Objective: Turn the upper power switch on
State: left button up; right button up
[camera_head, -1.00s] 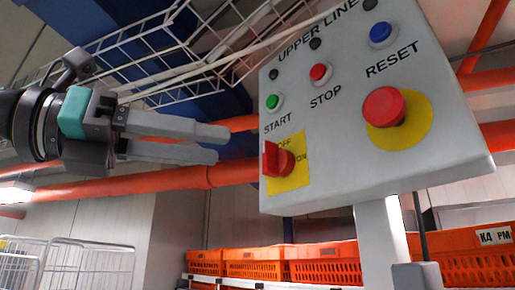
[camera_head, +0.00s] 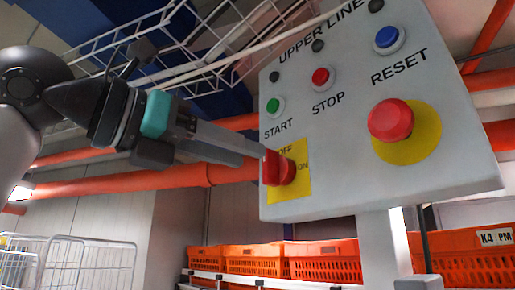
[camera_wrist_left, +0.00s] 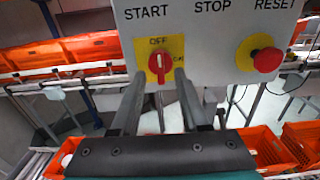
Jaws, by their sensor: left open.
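The power switch is a red rotary knob (camera_head: 279,168) on a yellow plate marked OFF at the top and ON at the right, low on the grey UPPER LINE control panel (camera_head: 345,185). In the left wrist view, the knob (camera_wrist_left: 160,66) stands upright, in line with OFF. My left gripper (camera_head: 262,158) comes from the left, its fingertips close to the knob. In the wrist view the open left gripper (camera_wrist_left: 161,80) has one finger on each side of the knob; whether either touches it I cannot tell. My right gripper is not in view.
The panel also carries a green START button (camera_head: 273,106), a red STOP button (camera_head: 321,77), a blue RESET button (camera_head: 387,38) and a large red mushroom button (camera_head: 391,120). Orange totes (camera_head: 325,261) line a rack below. A white wire cage (camera_head: 70,262) stands lower left.

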aim_at(264, 161)
pick_arm(q)
jog(key=shift+p+x, duration=0.45)
jog(key=shift+x, duration=1.55)
jog(key=shift+c, duration=0.3)
grip_shut()
